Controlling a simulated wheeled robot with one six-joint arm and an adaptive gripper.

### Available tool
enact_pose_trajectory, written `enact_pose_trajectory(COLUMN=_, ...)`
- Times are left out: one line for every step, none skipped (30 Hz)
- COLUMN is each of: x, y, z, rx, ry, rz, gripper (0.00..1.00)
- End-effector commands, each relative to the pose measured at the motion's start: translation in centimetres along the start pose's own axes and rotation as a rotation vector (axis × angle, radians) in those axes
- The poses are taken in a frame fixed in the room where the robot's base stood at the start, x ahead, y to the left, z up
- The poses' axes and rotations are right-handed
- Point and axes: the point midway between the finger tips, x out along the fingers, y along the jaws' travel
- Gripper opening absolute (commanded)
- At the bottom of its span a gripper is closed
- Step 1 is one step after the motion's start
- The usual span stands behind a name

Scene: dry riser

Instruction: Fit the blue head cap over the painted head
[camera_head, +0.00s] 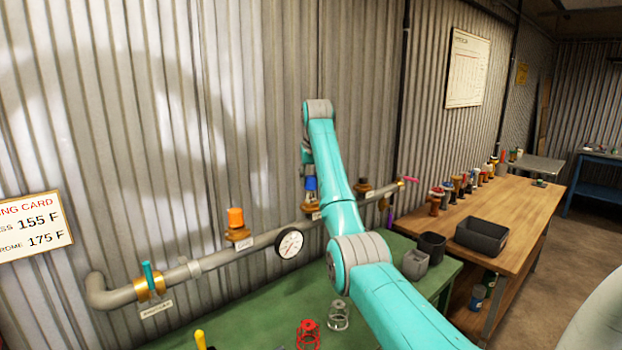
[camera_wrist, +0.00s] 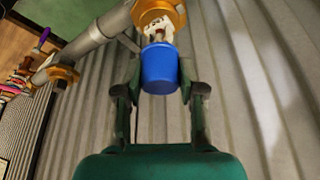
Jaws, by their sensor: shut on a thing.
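The blue head cap (camera_wrist: 160,70) is held between the two fingers of my gripper (camera_wrist: 160,88) in the wrist view. In the head view the blue cap (camera_head: 311,184) shows beside my arm, above a brass fitting (camera_head: 312,207) on the grey pipe. In the wrist view a white and brown painted head (camera_wrist: 158,30) stands out of the brass fitting (camera_wrist: 160,10), right at the open end of the cap. I cannot tell how far the cap is over the head. My arm partly hides my gripper in the head view.
The grey pipe (camera_head: 262,241) runs along the corrugated wall with an orange cap (camera_head: 236,217), a teal valve lever (camera_head: 147,275) and a gauge (camera_head: 289,243). Red (camera_head: 308,334) and grey cages (camera_head: 338,315) stand on the green bench. A wooden bench (camera_head: 520,205) holds a dark tray (camera_head: 481,236).

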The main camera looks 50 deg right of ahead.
Motion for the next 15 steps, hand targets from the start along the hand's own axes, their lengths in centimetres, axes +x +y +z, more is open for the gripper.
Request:
enact_pose_trajectory(x=0.13, y=0.0, z=0.06, rx=0.0, ry=0.0, rz=0.0, gripper=0.28)
enact_pose_trajectory(x=0.19, y=0.0, z=0.08, rx=0.0, ry=0.0, rz=0.0, gripper=0.28)
enact_pose_trajectory(x=0.27, y=0.0, z=0.12, rx=0.0, ry=0.0, rz=0.0, gripper=0.28)
enact_pose_trajectory(x=0.34, y=0.0, z=0.14, rx=0.0, ry=0.0, rz=0.0, gripper=0.28)
enact_pose_trajectory(x=0.4, y=0.0, z=0.17, rx=0.0, ry=0.0, rz=0.0, gripper=0.28)
enact_pose_trajectory(x=0.49, y=0.0, z=0.21, rx=0.0, ry=0.0, rz=0.0, gripper=0.28)
enact_pose_trajectory(x=0.54, y=0.0, z=0.23, rx=0.0, ry=0.0, rz=0.0, gripper=0.28)
enact_pose_trajectory(x=0.61, y=0.0, z=0.26, rx=0.0, ry=0.0, rz=0.0, gripper=0.28)
enact_pose_trajectory(x=0.69, y=0.0, z=0.29, rx=0.0, ry=0.0, rz=0.0, gripper=0.28)
enact_pose_trajectory(x=0.75, y=0.0, z=0.32, rx=0.0, ry=0.0, rz=0.0, gripper=0.28)
enact_pose_trajectory(x=0.8, y=0.0, z=0.34, rx=0.0, ry=0.0, rz=0.0, gripper=0.28)
enact_pose_trajectory(x=0.88, y=0.0, z=0.37, rx=0.0, ry=0.0, rz=0.0, gripper=0.28)
enact_pose_trajectory(x=0.93, y=0.0, z=0.4, rx=0.0, ry=0.0, rz=0.0, gripper=0.28)
enact_pose_trajectory(x=0.99, y=0.0, z=0.42, rx=0.0, ry=0.0, rz=0.0, gripper=0.28)
enact_pose_trajectory(x=1.06, y=0.0, z=0.45, rx=0.0, ry=0.0, rz=0.0, gripper=0.28)
